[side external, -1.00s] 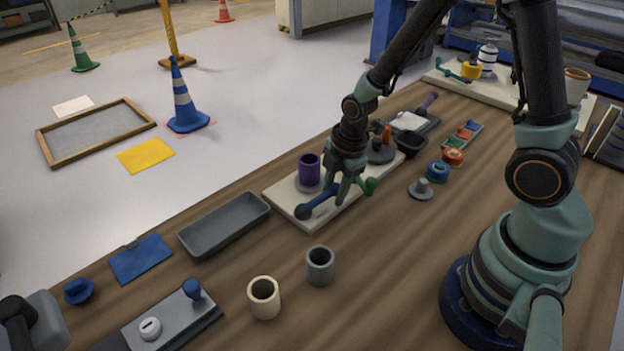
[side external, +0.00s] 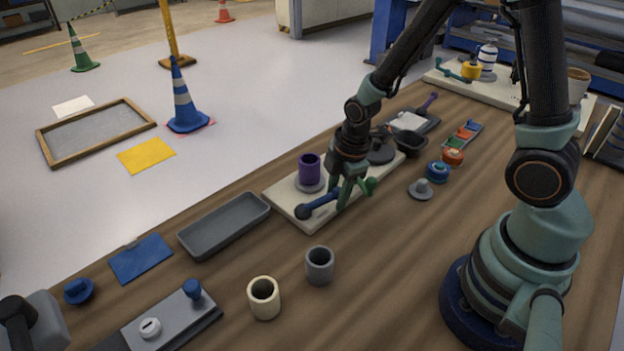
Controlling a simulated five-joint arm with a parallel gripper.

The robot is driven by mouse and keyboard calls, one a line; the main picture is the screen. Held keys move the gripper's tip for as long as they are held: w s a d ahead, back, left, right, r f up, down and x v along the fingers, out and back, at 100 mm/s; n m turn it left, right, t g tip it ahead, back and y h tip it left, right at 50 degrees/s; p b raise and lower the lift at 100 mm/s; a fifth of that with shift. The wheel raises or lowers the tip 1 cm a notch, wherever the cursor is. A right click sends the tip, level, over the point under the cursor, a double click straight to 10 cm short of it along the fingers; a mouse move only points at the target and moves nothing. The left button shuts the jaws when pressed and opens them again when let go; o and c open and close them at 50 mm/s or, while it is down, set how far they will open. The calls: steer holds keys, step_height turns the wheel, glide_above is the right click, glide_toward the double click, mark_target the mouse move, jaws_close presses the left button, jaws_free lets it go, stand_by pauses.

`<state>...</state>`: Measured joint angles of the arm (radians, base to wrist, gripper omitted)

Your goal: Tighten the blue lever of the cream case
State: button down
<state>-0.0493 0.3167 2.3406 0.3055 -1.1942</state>
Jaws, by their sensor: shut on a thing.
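The cream case (side external: 286,204) is a flat cream block in the middle of the wooden bench. A purple cup-like roller (side external: 309,168) stands upright on it on a grey disc. The blue lever (side external: 317,206) lies near its front edge, its dark blue round knob at the left end. My gripper (side external: 343,202) points down over the case and is shut on the blue lever at its right part; the fingers hide where they grip. A green lever (side external: 371,186) sits just right of my fingers, and I cannot tell whether they touch it.
A grey tray (side external: 262,212) lies left of the case. A grey cup (side external: 320,265) and a cream cup (side external: 264,297) stand in front. A grey knobbed piece (side external: 421,189) and a blue ring (side external: 437,171) stand to the right. Bare bench lies front right.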

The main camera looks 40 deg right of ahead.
steer(key=shift+s+a+m, duration=0.2)
steer(key=shift+s+m, duration=0.05)
steer(key=shift+m, duration=0.15)
steer(key=c, duration=0.5)
jaws_free()
steer(key=shift+c, duration=0.2)
steer(key=shift+r, duration=0.1)
step_height(320, 180, up, 12)
steer(key=s, duration=0.2)
steer(key=shift+d, duration=0.1)
